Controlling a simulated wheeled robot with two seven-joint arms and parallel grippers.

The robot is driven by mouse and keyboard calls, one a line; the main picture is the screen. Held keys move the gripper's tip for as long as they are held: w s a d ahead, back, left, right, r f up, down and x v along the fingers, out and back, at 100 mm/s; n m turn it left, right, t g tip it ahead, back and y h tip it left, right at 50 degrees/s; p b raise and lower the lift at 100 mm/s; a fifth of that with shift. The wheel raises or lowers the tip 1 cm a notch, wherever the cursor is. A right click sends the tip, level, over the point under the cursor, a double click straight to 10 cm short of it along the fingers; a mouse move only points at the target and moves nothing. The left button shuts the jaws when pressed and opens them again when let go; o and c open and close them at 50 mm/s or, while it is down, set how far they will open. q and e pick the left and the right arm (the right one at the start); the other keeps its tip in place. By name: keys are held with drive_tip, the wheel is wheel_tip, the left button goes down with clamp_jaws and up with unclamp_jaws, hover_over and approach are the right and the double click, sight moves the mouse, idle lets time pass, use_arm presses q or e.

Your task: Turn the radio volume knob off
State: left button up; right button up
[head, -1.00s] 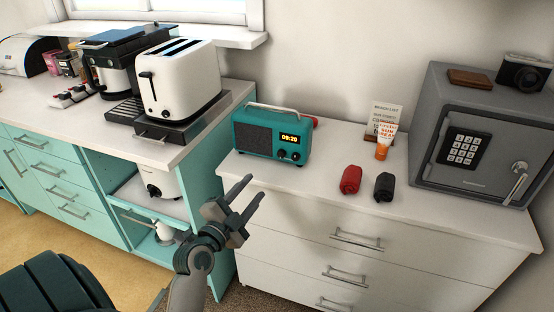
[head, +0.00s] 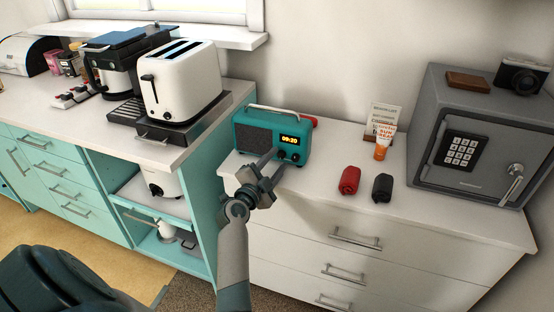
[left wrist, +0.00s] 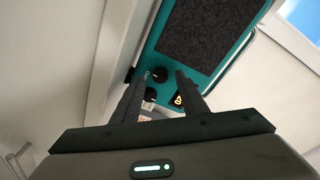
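The teal radio (head: 262,137) stands upright on the white dresser, with a dark speaker grille, a lit 09:20 display and two dark knobs (head: 288,156) low at its right. I cannot tell which knob is volume. My left gripper (head: 273,166) is open and empty, just in front of the radio's lower front, fingers pointing at it. In the left wrist view, the radio (left wrist: 236,62) fills the upper middle. One knob (left wrist: 160,74) shows between the open fingertips (left wrist: 159,76); the other (left wrist: 150,94) is close by. Contact with a knob cannot be told. My right gripper is out of view.
A red object (head: 349,180) and a dark one (head: 382,187) lie right of the radio. Behind them stand an orange-white tube (head: 382,146) and a card. A grey safe (head: 470,140) is farther right. The toaster (head: 180,85) stands on the higher counter at left.

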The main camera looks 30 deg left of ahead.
use_arm(q)
drive_tip(key=shift+w, duration=0.4)
clamp_jaws()
drive_tip(key=shift+f, duration=0.1)
